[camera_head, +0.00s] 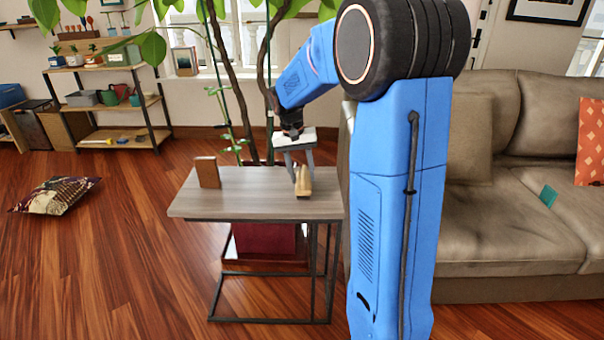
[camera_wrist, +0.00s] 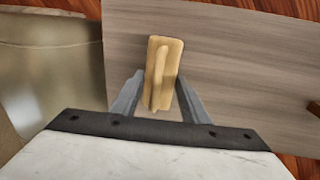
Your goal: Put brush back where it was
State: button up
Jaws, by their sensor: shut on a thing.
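The brush (camera_head: 303,186) is a small tan wooden block with a raised handle. It is at the right part of the grey wood-topped side table (camera_head: 250,180). My gripper (camera_head: 297,168) points down from above and is shut on the brush. In the wrist view the brush (camera_wrist: 172,58) shows between the two grey fingers of my gripper (camera_wrist: 157,88), over the table top (camera_wrist: 230,60). I cannot tell whether the brush's underside touches the table.
A brown upright block (camera_head: 207,172) stands on the table's left part. A grey-brown sofa (camera_head: 500,215) is close on the right. A plant (camera_head: 232,70) rises behind the table. A shelf rack (camera_head: 110,95) is at the back left, and a patterned cushion (camera_head: 56,195) lies on the floor.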

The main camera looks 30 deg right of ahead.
jog(key=o, duration=1)
jog(key=shift+c, duration=0.2)
notch_tip(320, 180, up, 12)
jog(key=w+a, duration=0.1)
jog(key=a, duration=0.1)
jog(key=s+a+n+t, duration=0.15)
jog(key=s+a, duration=0.25)
jog(key=s, duration=0.4)
jog(key=s+a+n+t, duration=0.15)
jog(key=s+a, duration=0.25)
jog(key=s, duration=0.4)
jog(key=s+a+f+n+t, duration=0.1)
jog(key=s+f, duration=0.3)
jog(key=s, duration=0.4)
jog(key=s+a+f+n+t+y, duration=0.1)
jog(key=s+a+f+n+t, duration=0.1)
jog(key=s, duration=0.5)
jog(key=shift+s+a+f+n+y, duration=0.35)
jog(key=shift+a+f, duration=0.5)
jog(key=shift+a, duration=0.4)
